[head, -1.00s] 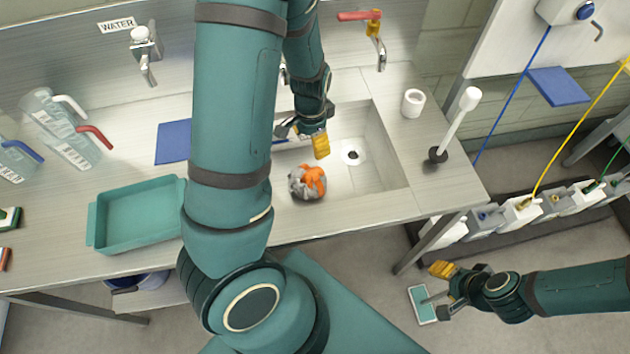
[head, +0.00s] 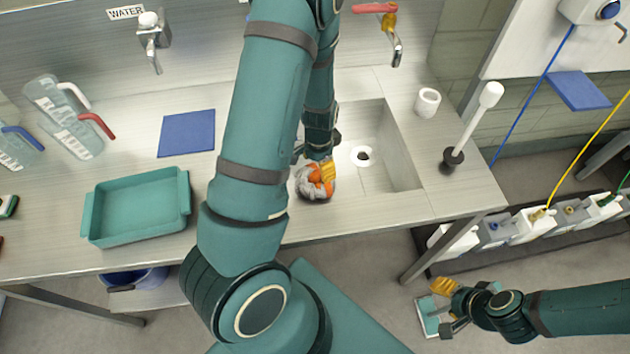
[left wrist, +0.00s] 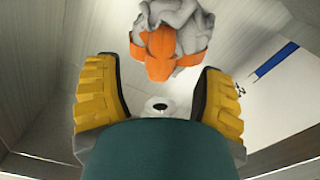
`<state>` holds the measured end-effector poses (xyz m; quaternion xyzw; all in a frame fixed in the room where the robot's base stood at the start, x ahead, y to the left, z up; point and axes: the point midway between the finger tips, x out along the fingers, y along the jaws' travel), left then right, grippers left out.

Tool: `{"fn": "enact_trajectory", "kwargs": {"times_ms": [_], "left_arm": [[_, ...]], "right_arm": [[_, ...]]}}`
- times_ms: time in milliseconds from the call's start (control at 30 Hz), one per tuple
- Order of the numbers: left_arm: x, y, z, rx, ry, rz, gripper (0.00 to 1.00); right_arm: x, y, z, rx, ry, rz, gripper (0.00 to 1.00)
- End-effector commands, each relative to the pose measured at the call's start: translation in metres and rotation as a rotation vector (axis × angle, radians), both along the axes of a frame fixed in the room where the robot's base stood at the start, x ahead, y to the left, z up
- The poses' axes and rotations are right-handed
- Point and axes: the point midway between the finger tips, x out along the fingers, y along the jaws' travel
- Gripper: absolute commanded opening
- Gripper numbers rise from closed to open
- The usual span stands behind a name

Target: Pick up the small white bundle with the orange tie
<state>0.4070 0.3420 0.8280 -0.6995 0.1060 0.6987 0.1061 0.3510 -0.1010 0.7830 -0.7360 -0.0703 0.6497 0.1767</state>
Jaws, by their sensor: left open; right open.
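The small white bundle with the orange tie (head: 314,188) sits at the front edge of the sink, its top partly covered by my left gripper in the head view. My right gripper (head: 443,308) is open and empty, low at the right, away from the counter.
The sink basin (head: 400,165) with its drain lies right of the bundle. A teal tray (head: 135,238) and a blue cloth (head: 187,133) lie to the left. A white cup (head: 427,101) and a white-topped brush (head: 470,125) stand right of the sink. Taps hang over the back.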

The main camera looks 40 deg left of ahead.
Motion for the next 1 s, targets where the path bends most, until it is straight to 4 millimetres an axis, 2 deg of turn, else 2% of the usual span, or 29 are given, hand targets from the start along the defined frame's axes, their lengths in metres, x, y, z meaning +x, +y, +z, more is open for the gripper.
{"fn": "enact_trajectory", "kwargs": {"times_ms": [300,600,800,1000], "left_arm": [[-0.003,0.003,-0.044,0.0,0.003,0.001,0.69],[-0.003,0.002,-0.048,0.0,0.001,0.0,0.67],[-0.003,0.002,-0.048,-0.001,0.001,0.0,0.0],[-0.003,0.003,-0.048,0.0,0.001,0.0,0.0]], "right_arm": [[-0.004,0.001,-0.014,0.002,0.009,0.007,0.51],[-0.005,0.001,-0.014,0.002,0.011,0.008,0.51],[-0.005,0.001,-0.014,0.002,0.011,0.008,0.51],[-0.005,0.001,-0.014,0.002,0.011,0.008,0.51]]}}
